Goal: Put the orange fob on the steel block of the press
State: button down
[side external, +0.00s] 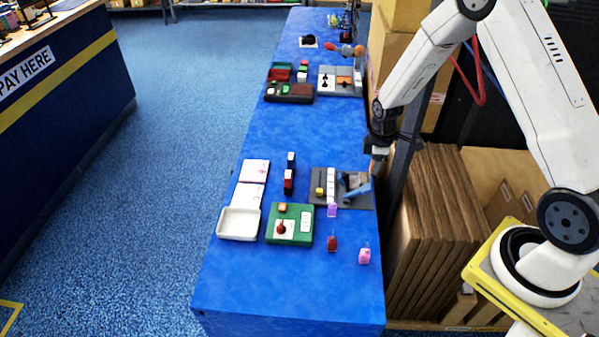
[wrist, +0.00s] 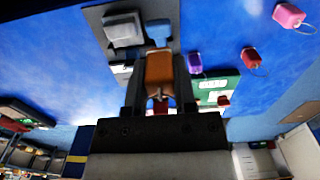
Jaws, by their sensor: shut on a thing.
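The orange fob (wrist: 160,70) is held between the two fingers of my gripper (wrist: 160,92) in the wrist view. In the side view my gripper (side external: 378,152) hangs at the table's right edge, with a bit of the orange fob (side external: 376,166) showing below it. The press (side external: 364,202) has a grey base, a blue lever part and a grey block; it lies just left of and below the gripper in that picture. In the wrist view a grey block (wrist: 124,28), seemingly the steel block, and a blue part (wrist: 158,30) show beyond the fob. The fob appears apart from the block.
Purple (side external: 331,210), red (side external: 332,243) and pink (side external: 364,256) fobs lie in front of the press. Cardboard boards (side external: 430,220) stand beside the table. The table's middle is clear.

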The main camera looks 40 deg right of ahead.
send_over(354, 182)
jog(key=f, duration=0.6)
jog(key=shift+s+f, duration=0.2)
jog(key=shift+f, duration=0.1)
jog(key=shift+w+f, duration=0.25)
jog(key=shift+f, duration=1.5)
jog(key=shift+f, duration=0.15)
jog(key=shift+c, duration=2.1)
grip_release()
notch_tip(354, 182, up, 12)
jog(key=shift+r, duration=0.2)
